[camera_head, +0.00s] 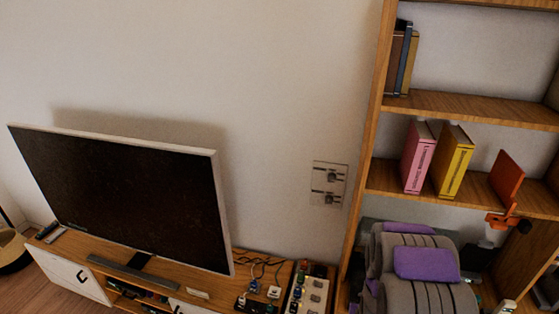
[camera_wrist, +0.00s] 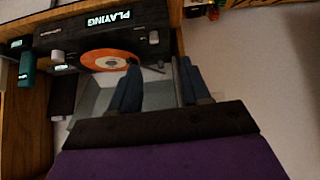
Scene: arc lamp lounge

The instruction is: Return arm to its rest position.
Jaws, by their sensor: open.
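My arm (camera_head: 400,262), grey with purple pads, is folded at the lower right of the head view, in front of the bookshelf's lower part. My gripper (camera_wrist: 159,66) shows in the wrist view as two dark blue fingers standing apart with nothing between them. It is hidden in the head view. Beyond the fingertips is a black player (camera_wrist: 105,42) with an orange disc and a lit display reading "PLAYING", seen upside down. I cannot tell whether the left finger touches it.
The wooden bookshelf (camera_head: 460,104) holds a pink book (camera_head: 417,158), a yellow book (camera_head: 453,161) and an orange item (camera_head: 506,177). A television (camera_head: 125,195) stands on a low cabinet (camera_head: 70,251) at left. Small gadgets (camera_head: 309,285) sit at its right end.

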